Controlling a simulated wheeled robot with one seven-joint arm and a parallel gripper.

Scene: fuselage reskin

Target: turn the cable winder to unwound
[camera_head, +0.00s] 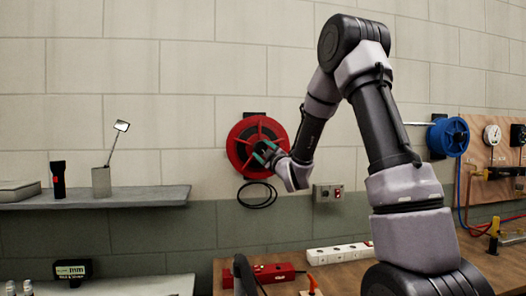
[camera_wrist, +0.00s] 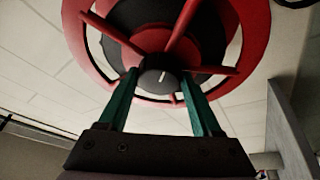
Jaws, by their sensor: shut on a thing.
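The cable winder is a red spoked reel (camera_head: 240,140) on the wall in the middle of the head view, with a loop of black cable (camera_head: 257,195) hanging below it. In the wrist view the red reel (camera_wrist: 240,30) fills the top, with a dark hub knob (camera_wrist: 160,78) bearing a pale mark. My gripper (camera_head: 266,152) is at the reel's face. In the wrist view my gripper's green fingers (camera_wrist: 160,85) are on either side of the knob, shut on it. In the head view my gripper hides part of the reel's hub.
A blue reel (camera_head: 448,137) and a gauge board (camera_head: 490,165) are at the right. A small switch box (camera_head: 328,192) is on the wall beside my wrist. A shelf (camera_head: 130,197) stands out at the left. A workbench (camera_head: 345,274) with a red tool and white power strip is below.

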